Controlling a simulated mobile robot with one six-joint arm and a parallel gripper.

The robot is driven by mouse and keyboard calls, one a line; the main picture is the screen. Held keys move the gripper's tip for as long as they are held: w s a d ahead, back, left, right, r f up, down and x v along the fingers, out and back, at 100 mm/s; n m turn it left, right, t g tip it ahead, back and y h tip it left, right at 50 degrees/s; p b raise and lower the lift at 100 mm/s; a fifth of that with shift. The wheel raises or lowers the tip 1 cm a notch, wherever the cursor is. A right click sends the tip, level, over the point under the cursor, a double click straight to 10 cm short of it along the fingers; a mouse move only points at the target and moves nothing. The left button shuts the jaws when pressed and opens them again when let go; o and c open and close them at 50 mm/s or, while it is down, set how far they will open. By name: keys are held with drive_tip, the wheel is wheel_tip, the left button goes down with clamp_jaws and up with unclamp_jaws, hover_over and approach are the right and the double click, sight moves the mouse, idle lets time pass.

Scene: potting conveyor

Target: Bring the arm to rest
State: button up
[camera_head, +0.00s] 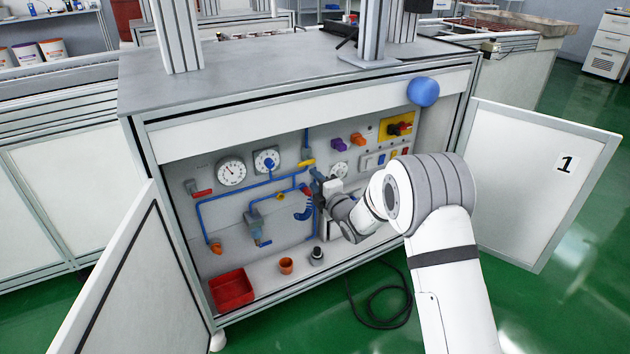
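My white arm with grey joint covers reaches from the lower right into an open cabinet (240,87) under a grey worktop. My gripper (318,190) is at the arm's far end, in front of the cabinet's back panel, close to the blue pipes and a blue curved part (303,208). The gripper is small and dark here. Its fingers are not clear, so I cannot tell whether it is open or touches the pipes.
Cabinet doors stand open at left (150,280) and right (545,180). A red tray (231,290), an orange pot (286,266) and a dark fitting (317,257) stand on the cabinet floor. A black hose (385,318) lies on the green floor. Gauges (231,172) and coloured switches (400,127) line the panel.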

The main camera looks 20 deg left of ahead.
drive_tip(key=w+d+r+m+h+p, duration=0.1)
drive_tip(key=d+r+m+h+p, duration=0.45)
drive_tip(key=d+r+p, duration=0.7)
drive_tip(key=s+d+r+m+g+h+p, duration=0.1)
drive_tip(key=s+d+r+m+h+p, duration=0.2)
drive_tip(key=d+r, duration=0.45)
drive_tip(key=s+d+r+m+h+p, duration=0.25)
drive_tip(key=d+r+m+p, duration=0.2)
drive_tip(key=d+r, duration=0.35)
drive_tip(key=s+d+r+m+g+h+p, duration=0.1)
drive_tip(key=s+d+r+m+g+p, duration=0.1)
drive_tip(key=s+d+r+m+p, duration=0.45)
drive_tip(key=s+d+r+m+g+h+p, duration=0.1)
drive_tip(key=s+d+r+m+g+p, duration=0.25)
drive_tip(key=s, duration=0.55)
drive_tip(key=s+d+r+m+g+p, duration=0.1)
drive_tip(key=s+r+p, duration=0.3)
drive_tip(key=s, duration=0.5)
drive_tip(key=s+d+r+m+g+p, duration=0.1)
drive_tip(key=s+d+r+m+p, duration=0.3)
drive_tip(key=s, duration=0.4)
drive_tip(key=shift+s+r+h, duration=0.3)
drive_tip(key=shift+s+h, duration=0.1)
